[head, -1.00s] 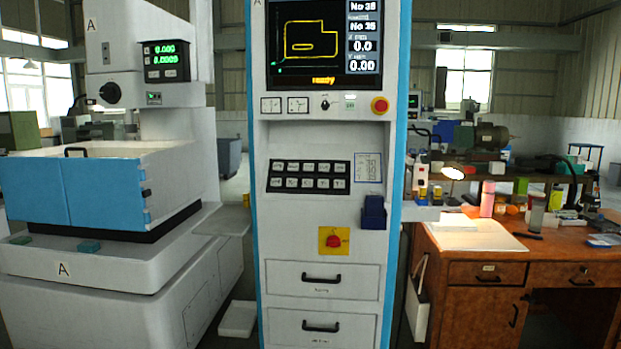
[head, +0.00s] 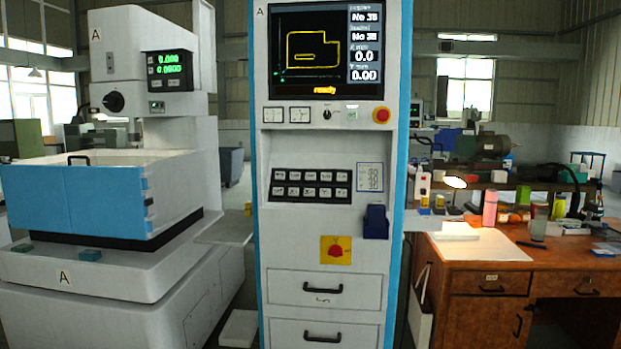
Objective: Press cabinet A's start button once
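Cabinet A (head: 310,218) stands upright in the middle of the head view, white with blue edges and an "A" label at its top left. Its screen (head: 312,48) shows a yellow outline and a yellow "ready" line. A keypad (head: 311,186) with two rows of keys sits lower. I cannot read which control is the start button. Neither gripper is in view.
A red switch on a yellow plate (head: 335,250) and two drawers (head: 323,288) are lower on the cabinet. A machine with a blue-fronted tank (head: 80,200) stands left. A cluttered wooden desk (head: 480,262) with a lit lamp (head: 455,183) stands right.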

